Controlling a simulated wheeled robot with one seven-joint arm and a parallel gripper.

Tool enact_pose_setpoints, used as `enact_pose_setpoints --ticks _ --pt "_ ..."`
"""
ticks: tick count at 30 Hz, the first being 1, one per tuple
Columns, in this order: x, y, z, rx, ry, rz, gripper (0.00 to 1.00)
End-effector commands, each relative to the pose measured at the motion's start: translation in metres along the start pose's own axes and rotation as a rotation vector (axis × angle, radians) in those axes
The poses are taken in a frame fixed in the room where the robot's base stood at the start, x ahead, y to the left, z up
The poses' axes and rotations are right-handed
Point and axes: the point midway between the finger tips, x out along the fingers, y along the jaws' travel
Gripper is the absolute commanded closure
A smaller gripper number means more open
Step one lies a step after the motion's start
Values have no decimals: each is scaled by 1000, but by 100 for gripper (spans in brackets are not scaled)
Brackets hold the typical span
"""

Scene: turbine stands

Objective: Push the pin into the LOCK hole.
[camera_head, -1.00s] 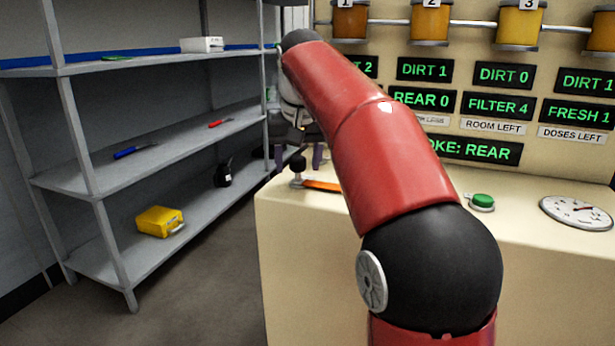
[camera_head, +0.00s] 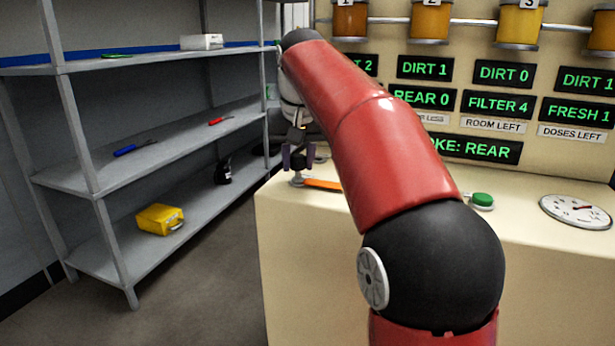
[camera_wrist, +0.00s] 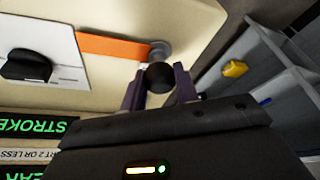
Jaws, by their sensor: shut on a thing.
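The pin has a round black knob, which shows in the wrist view (camera_wrist: 159,76) between the two purple fingers. My gripper (camera_head: 299,158) is shut on this knob at the counter's far left corner. Just beyond the knob in the wrist view is a round grey metal fitting (camera_wrist: 160,50), at the end of an orange strip (camera_wrist: 112,46). The strip also lies on the counter in the head view (camera_head: 322,185). The pin's lower end is hidden, and I cannot tell how deep it sits. No LOCK label is readable.
The cream counter (camera_head: 400,250) also bears a green button (camera_head: 482,200) and a white dial (camera_head: 576,210). A black knob on a white plate (camera_wrist: 27,67) shows in the wrist view. A grey shelf rack (camera_head: 100,195) with a yellow case (camera_head: 160,219) stands left, across a floor gap.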

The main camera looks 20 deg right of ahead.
Motion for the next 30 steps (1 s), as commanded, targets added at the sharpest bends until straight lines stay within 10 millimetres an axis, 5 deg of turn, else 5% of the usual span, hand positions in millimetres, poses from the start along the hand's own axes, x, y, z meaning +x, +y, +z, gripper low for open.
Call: enact_pose_setpoints --ticks 30 --pt "-16 0 -7 0 3 0 100"
